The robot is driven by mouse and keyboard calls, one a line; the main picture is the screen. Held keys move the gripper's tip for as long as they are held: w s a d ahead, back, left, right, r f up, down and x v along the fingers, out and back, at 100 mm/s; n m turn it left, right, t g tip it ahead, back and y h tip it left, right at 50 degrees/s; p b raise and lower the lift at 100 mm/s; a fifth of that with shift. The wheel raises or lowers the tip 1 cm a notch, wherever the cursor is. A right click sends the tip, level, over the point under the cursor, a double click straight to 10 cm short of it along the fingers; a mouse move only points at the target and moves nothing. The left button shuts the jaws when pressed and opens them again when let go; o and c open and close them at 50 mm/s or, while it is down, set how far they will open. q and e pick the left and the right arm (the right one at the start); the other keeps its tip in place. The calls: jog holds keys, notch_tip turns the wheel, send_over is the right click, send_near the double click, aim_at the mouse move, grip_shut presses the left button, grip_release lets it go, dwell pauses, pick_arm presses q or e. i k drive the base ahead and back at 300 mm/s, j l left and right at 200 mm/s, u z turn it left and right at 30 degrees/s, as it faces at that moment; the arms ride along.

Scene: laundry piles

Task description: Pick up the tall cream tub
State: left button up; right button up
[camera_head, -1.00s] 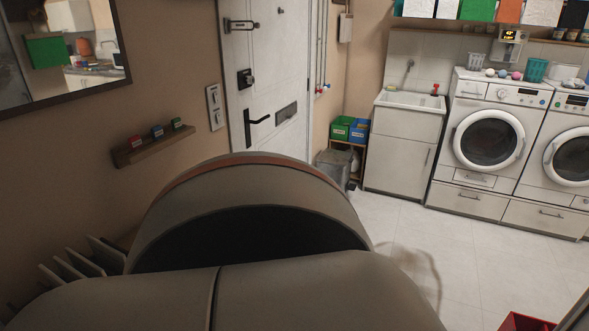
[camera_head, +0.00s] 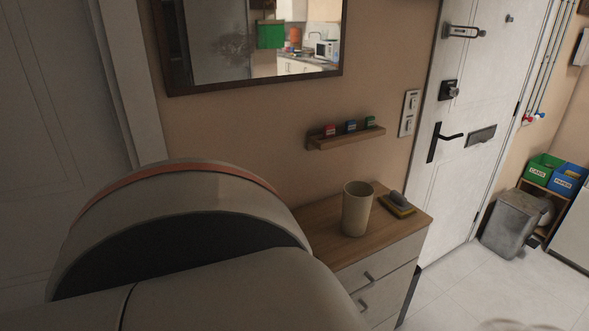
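The tall cream tub (camera_head: 355,211) stands upright on the wooden top of a small chest of drawers (camera_head: 326,216), against the beige wall. Its open rim faces up and nothing touches it. A large grey part of my own arm fills the lower left of the view, to the left of the tub, and covers the left part of the chest. Neither of my grippers shows in the head view.
A dark brush-like item with a yellow edge (camera_head: 397,204) lies right of the tub. A small wall shelf (camera_head: 345,138) with several little boxes hangs above. A white door (camera_head: 475,130) and grey bin (camera_head: 512,223) are to the right.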

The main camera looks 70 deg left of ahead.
aim_at(356, 210)
jog(key=u, duration=1.75)
